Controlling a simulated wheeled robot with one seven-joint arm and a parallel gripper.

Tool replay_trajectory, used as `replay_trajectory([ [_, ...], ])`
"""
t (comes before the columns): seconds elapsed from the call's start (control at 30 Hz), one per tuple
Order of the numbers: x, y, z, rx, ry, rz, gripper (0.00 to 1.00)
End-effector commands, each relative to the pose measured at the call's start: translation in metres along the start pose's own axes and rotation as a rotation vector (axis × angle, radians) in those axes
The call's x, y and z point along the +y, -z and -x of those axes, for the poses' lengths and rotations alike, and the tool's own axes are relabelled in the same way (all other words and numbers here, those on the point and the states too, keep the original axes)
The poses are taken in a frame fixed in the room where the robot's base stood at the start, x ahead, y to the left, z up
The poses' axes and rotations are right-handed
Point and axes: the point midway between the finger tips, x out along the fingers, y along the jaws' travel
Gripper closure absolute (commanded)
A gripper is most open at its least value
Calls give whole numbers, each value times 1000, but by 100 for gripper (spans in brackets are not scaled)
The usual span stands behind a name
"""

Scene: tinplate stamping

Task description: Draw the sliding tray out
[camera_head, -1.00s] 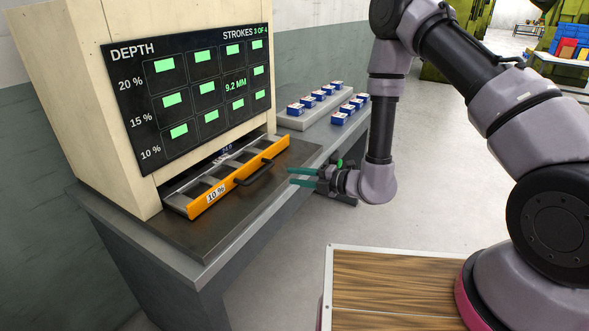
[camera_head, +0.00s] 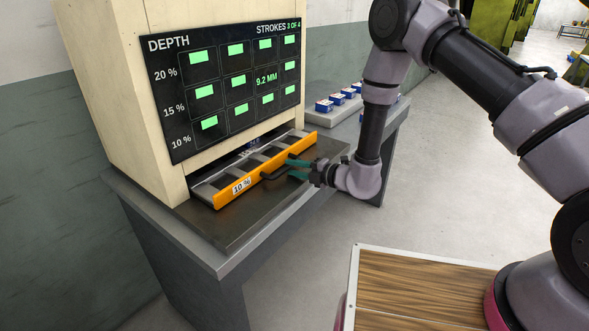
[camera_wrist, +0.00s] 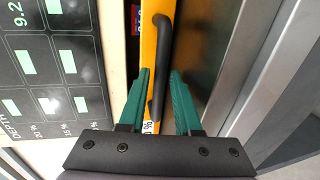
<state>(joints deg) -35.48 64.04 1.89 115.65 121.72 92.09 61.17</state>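The sliding tray (camera_head: 206,190) sticks partly out of the slot under the display. It has an orange front (camera_head: 226,198) with a "10 %" label and several compartments. A black bar handle (camera_head: 276,173) stands out from the front. My gripper (camera_head: 292,167) is at the right part of the handle, its green fingers apart. In the wrist view, the handle (camera_wrist: 164,50) runs between the open fingers of my gripper (camera_wrist: 160,75), with a gap visible on the right side. Whether a finger touches the handle, I cannot tell. The handle's right end is partly hidden by the fingers in the head view.
The cream press housing (camera_head: 110,90) carries a black display (camera_head: 225,85) reading "STROKES 3 OF 4" and "9.2 MM". A dark plate (camera_head: 245,222) on the grey table (camera_head: 225,262) lies clear before the tray. Small blue-and-white boxes (camera_head: 324,105) stand behind on a grey block.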

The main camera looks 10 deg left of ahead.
Motion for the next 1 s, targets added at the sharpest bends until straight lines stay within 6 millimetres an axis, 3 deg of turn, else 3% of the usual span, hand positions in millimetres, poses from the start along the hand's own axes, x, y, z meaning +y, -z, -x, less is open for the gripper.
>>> replay_trajectory([
  [0.13,0,0,0,0,0,0,72],
  [0.2,0,0,0,0,0,0,98],
  [0.23,0,0,0,0,0,0,100],
  [1.0,0,0,1,1,0,0,100],
])
